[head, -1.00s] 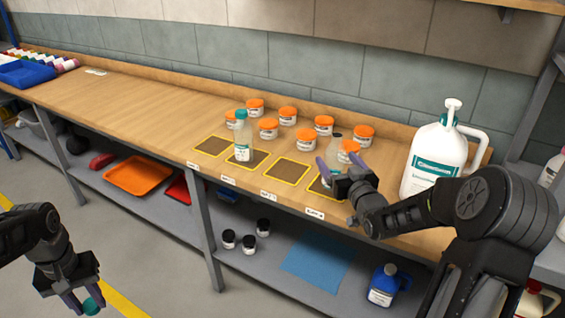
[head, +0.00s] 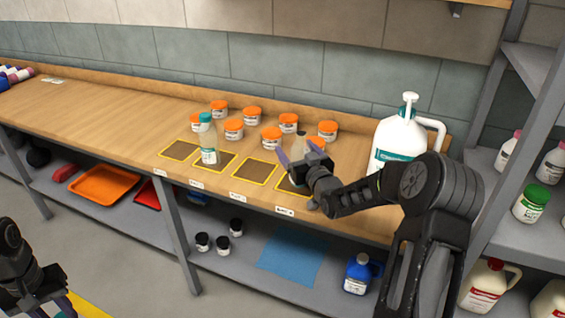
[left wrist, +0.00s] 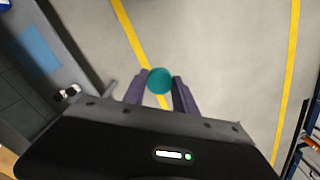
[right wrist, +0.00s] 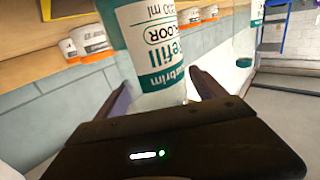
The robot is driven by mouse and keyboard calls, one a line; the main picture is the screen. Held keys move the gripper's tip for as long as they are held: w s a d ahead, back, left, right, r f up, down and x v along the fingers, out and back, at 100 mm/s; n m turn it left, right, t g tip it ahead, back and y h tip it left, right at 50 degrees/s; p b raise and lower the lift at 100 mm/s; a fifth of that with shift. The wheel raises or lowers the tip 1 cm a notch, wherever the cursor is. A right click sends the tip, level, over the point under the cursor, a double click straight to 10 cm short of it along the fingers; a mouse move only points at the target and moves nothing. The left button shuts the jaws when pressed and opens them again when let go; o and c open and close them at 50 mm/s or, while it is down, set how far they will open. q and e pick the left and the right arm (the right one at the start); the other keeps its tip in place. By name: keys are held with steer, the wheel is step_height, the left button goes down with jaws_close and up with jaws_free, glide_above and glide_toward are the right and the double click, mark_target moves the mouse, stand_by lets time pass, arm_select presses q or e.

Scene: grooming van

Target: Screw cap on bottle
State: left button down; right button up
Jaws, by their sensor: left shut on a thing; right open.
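My left gripper (left wrist: 160,92) is shut on a teal cap (left wrist: 159,79) and holds it over open floor, away from the bench. In the head view only part of this arm shows at the lower left. My right gripper (head: 300,160) is open at the fourth mat (head: 287,186). Its fingers stand on either side of an uncapped clear bottle (head: 299,144). The right wrist view shows this bottle's teal-and-white label (right wrist: 150,50) close between the fingers; I cannot tell whether they touch. Another bottle (head: 208,145) with a teal cap stands upright on the second mat.
Several orange-lidded jars (head: 251,117) stand behind the mats. A large white pump jug (head: 398,143) stands right of my right gripper. The lower shelf holds an orange tray (head: 104,184), dark-lidded jars (head: 221,243) and a blue jug (head: 357,274).

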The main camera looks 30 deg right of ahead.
steer(key=c, duration=1.6)
arm_select(q)
steer(key=shift+f+b, duration=0.75)
arm_select(e)
step_height(320, 180, up, 10)
steer(key=shift+r, duration=0.1)
steer(key=o, duration=1)
jaws_close()
